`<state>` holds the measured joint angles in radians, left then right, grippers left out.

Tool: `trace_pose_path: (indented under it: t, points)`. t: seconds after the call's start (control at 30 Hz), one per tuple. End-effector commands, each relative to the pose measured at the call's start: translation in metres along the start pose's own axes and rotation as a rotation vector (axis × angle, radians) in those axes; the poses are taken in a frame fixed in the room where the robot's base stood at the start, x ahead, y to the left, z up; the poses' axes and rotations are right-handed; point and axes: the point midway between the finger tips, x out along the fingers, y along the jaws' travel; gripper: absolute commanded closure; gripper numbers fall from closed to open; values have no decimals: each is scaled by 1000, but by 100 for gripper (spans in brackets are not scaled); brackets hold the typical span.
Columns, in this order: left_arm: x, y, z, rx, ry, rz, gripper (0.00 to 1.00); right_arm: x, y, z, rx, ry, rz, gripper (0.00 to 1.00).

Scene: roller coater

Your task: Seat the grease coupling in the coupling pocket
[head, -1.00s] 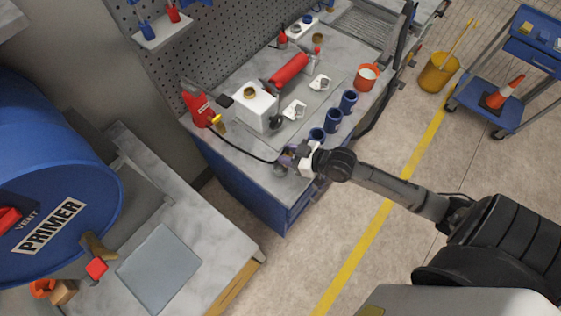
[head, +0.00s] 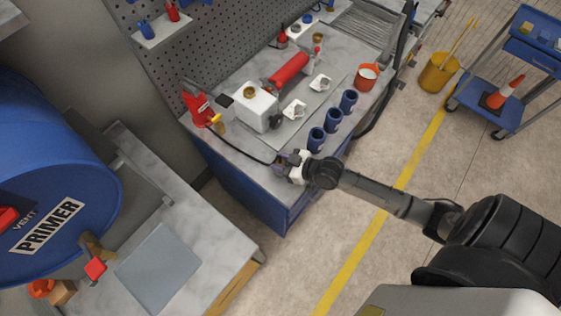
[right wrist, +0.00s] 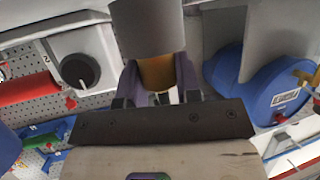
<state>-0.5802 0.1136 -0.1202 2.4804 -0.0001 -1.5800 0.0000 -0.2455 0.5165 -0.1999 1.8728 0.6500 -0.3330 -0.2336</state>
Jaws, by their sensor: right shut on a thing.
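My right gripper (head: 281,162) is at the front left corner of the grey workbench top. In the right wrist view its purple fingers (right wrist: 158,82) are shut on the grease coupling, whose brass-coloured part (right wrist: 157,72) shows between them. A wide grey cylindrical part (right wrist: 148,28) covers the area just beyond the brass. A black hose (head: 240,148) runs from the red grease unit (head: 196,104) along the bench to the gripper. I cannot make out the coupling pocket for certain; a white block with a brass ring (head: 252,104) stands behind the gripper. My left gripper is not in view.
Several blue cups (head: 332,119) stand along the bench's right edge, close to my right gripper. A blue primer drum (head: 50,170) is at left.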

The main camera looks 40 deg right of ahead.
Motion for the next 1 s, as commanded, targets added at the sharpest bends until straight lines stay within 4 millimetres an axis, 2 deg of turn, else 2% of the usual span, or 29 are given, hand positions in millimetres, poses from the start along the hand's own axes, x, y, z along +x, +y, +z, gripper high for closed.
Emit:
trace_pose_path:
  t: [0.07,0.1,0.33,0.67,0.77,1.0]
  points:
    - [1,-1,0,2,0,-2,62,1,0,2,0,0,0,98]
    - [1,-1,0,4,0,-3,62,0,0,2,0,-1,0,66]
    - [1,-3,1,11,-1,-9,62,0,0,1,0,-1,0,44]
    - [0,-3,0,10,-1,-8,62,-3,0,0,0,-1,0,43]
    - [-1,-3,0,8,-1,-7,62,-14,0,1,-1,-3,0,43]
    - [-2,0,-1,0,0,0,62,-58,0,1,-1,-4,-1,43]
